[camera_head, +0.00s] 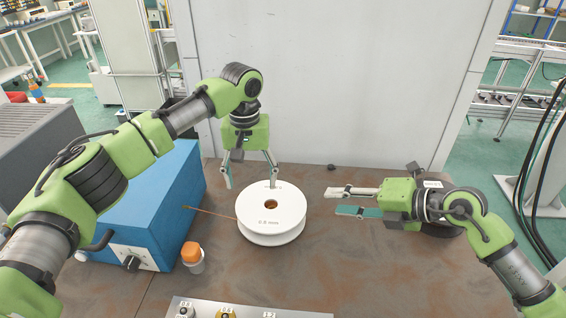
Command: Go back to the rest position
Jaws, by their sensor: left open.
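My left gripper (250,184) points down with its fingers spread, above the back edge of a white spool (270,228). One finger overlaps the spool's rim in the picture; whether it touches cannot be told. Nothing is between the fingers. My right gripper (332,202) comes in from the right, pointing left. Its two fingers are apart with nothing between them, to the right of the spool. The spool lies flat on the brown table (330,270).
A blue box (160,190) with a knob stands left of the spool, with a thin copper wire (212,213) between them. An orange-capped bottle (192,258) stands in front of it. A metal plate (250,308) lies at the front edge. A light panel (350,80) rises behind the table.

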